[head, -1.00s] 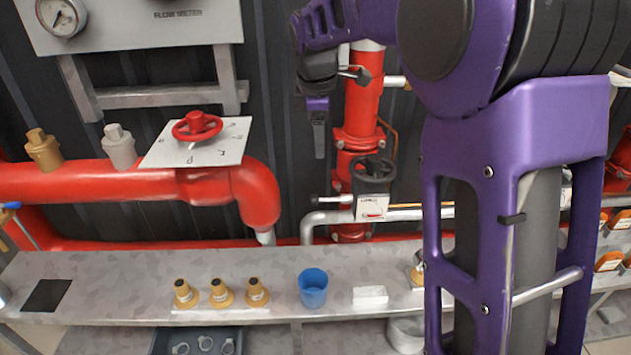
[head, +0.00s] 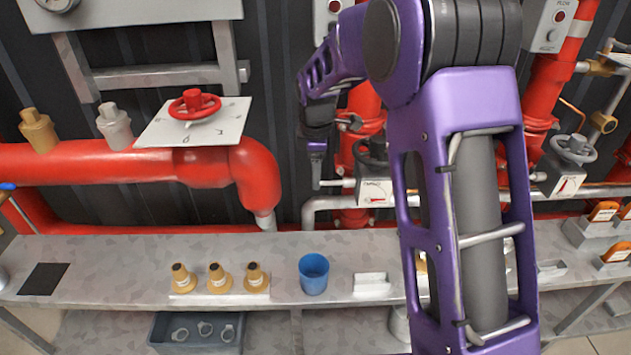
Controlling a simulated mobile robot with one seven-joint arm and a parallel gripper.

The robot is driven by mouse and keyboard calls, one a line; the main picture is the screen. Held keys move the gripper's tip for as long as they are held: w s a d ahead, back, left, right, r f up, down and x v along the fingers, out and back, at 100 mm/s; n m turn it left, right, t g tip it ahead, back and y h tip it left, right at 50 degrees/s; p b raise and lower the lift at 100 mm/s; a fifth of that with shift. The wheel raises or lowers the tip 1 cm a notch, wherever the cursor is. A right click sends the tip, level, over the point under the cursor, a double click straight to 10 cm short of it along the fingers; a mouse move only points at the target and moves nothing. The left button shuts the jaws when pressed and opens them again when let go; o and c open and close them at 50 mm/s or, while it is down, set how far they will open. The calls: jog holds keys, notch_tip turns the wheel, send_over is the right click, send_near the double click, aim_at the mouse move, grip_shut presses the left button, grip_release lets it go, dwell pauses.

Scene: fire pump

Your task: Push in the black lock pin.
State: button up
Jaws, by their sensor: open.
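A white gauge box (head: 375,192) sits below a black handwheel (head: 372,152) on the red vertical pipe. A short pale rod (head: 337,183) sticks out of the box's left side. I cannot make out the black lock pin for certain; it is small or hidden near this rod. My gripper (head: 317,175) points down just left of the rod's end, its lower tip at about the rod's height. It is open, with nothing seen in it. I cannot tell whether it touches the rod.
A red handwheel (head: 194,103) on a white plate stands left on the thick red pipe. The grey bench (head: 120,270) below carries a blue cup (head: 313,274) and several tan fittings (head: 219,278). A second gauge box (head: 563,186) is at the right. My arm hides part of the middle.

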aim_at(321, 183)
jog(key=shift+w+f, duration=0.15)
jog(key=shift+f, duration=0.65)
jog(key=shift+w+f, duration=0.15)
jog(key=shift+f, duration=0.65)
grip_shut()
